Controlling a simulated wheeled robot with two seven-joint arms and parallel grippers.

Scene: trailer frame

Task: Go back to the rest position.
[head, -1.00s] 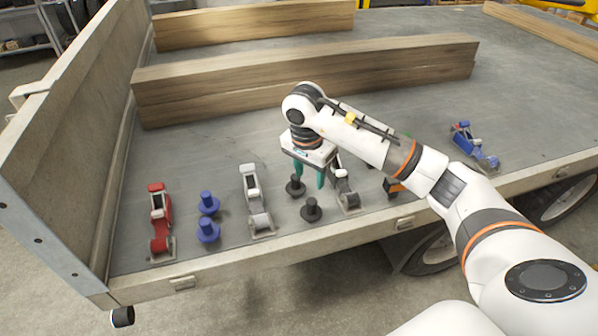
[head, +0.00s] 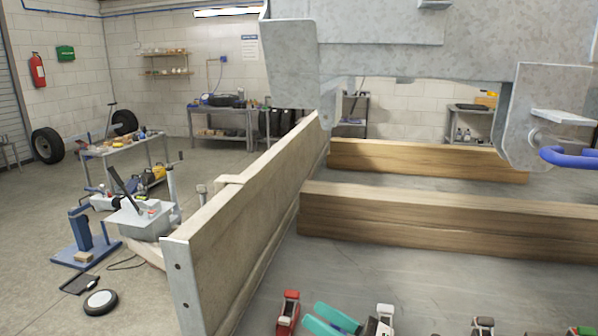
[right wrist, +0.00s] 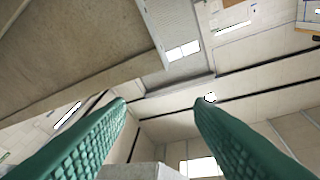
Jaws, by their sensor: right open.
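My right gripper (head: 332,320) shows at the bottom edge of the head view as teal fingers, between a red clamp (head: 288,312) and a grey-white clamp (head: 385,318). In the right wrist view its two teal fingers (right wrist: 161,104) stand well apart with nothing between them. That wrist camera looks up towards the walls and ceiling. The rest of my right arm is hidden in the head view. My left gripper is in neither view.
The trailer's wooden side board (head: 245,215) stands upright left of the bed. Two timber beams lie across the bed, a near one (head: 430,220) and a far one (head: 420,160). A large grey metal structure (head: 390,45) fills the upper right. A cluttered bench (head: 125,150) stands left.

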